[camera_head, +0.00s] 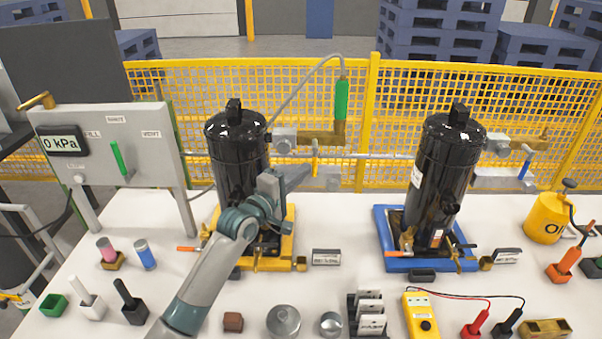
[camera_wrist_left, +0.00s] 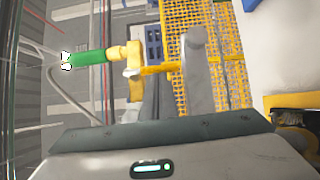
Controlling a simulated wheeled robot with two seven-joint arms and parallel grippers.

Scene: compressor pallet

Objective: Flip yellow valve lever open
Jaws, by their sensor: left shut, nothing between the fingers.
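In the wrist view the lever (camera_wrist_left: 156,70) runs sideways from the brass fitting (camera_wrist_left: 134,72) to my grey fingers. My left gripper (camera_head: 303,171) is at the left of the lever, close to it. Its fingers (camera_wrist_left: 196,40) are shut and empty. They overlap the lever's end in the wrist view; I cannot tell whether they touch. My right gripper does not show.
A green-sleeved fitting (camera_head: 341,100) with a grey hose rises behind the lever. The second compressor (camera_head: 445,180) stands on a blue base at the right. A gauge panel (camera_head: 110,150) reads 0 kPa at the left. The yellow mesh fence (camera_head: 400,100) closes the back.

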